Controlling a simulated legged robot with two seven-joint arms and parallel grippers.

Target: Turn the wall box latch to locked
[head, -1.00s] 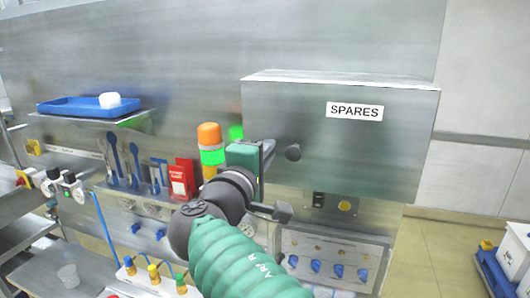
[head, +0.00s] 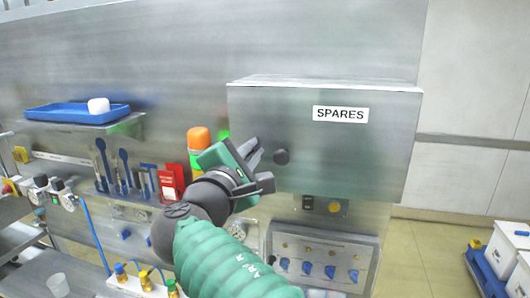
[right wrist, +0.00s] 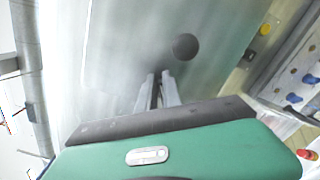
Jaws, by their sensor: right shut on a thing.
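The wall box (head: 345,150) is a grey metal box labelled SPARES in the head view. A round dark knob (head: 282,157) stands out near the left of its front; it also shows in the right wrist view (right wrist: 186,46). My right gripper (head: 260,154) is at the left part of the box front, just left of the knob. In the right wrist view its fingers (right wrist: 160,80) are close together, with a narrow dark strip between them, seemingly the latch's handle. The round knob itself is outside the fingers. Most of the handle is hidden. My left gripper is out of view.
An orange and green signal light (head: 198,140) stands close behind my right gripper. A blue tray (head: 76,113) rests on a shelf at left. A panel with blue knobs (head: 322,262) is below the box. Open floor (head: 430,255) lies at right.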

